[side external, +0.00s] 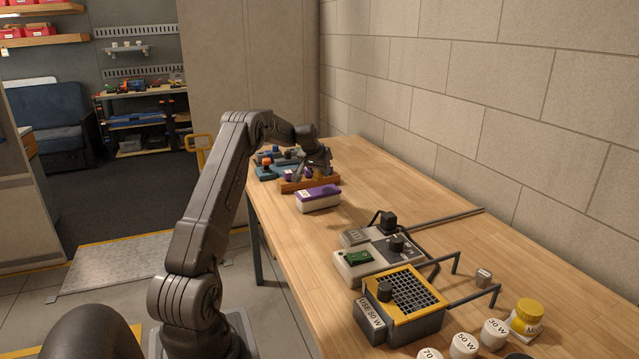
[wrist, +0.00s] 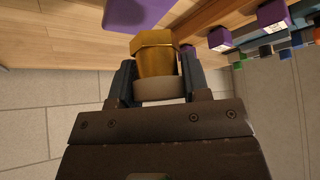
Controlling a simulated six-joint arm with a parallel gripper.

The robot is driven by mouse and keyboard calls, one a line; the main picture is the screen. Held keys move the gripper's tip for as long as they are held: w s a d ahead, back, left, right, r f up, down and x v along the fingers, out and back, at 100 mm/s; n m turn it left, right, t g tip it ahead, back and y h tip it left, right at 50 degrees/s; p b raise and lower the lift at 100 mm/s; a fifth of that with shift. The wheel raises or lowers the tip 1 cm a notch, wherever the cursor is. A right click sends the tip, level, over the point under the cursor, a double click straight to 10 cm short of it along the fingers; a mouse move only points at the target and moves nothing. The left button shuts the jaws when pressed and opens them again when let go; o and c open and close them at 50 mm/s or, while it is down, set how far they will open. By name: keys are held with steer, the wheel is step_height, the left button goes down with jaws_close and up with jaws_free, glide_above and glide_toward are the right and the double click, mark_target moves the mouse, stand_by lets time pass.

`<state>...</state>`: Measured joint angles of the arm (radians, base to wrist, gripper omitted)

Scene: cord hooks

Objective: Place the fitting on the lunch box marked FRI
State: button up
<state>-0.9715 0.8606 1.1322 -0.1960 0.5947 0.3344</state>
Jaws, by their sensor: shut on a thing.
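My gripper (wrist: 157,72) is shut on a brass-yellow fitting (wrist: 155,55) with a faceted collar and a pale base, seen between the fingers in the wrist view. In the side view my gripper (side external: 318,165) is at the far end of the bench, over a wooden rack; the fitting is too small to make out there. A white box with a purple lid (side external: 318,193) stands on the bench just in front of that rack. Its label is too small to read, so I cannot tell whether it says FRI. A purple surface (wrist: 130,14) shows beyond the fitting in the wrist view.
The wooden rack (side external: 297,186) holds purple pieces, one with a white label (wrist: 222,39). Blue and orange items (side external: 266,168) lie behind it. Nearer are a grey device (side external: 352,262), a yellow-topped grid box (side external: 432,318), rods and several labelled jars. The bench between is clear.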

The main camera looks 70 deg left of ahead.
mark_target(319, 190)
steer(key=shift+f, duration=2)
steer(key=shift+f, duration=0.15)
steer(key=o, duration=1)
steer(key=shift+c, duration=0.2)
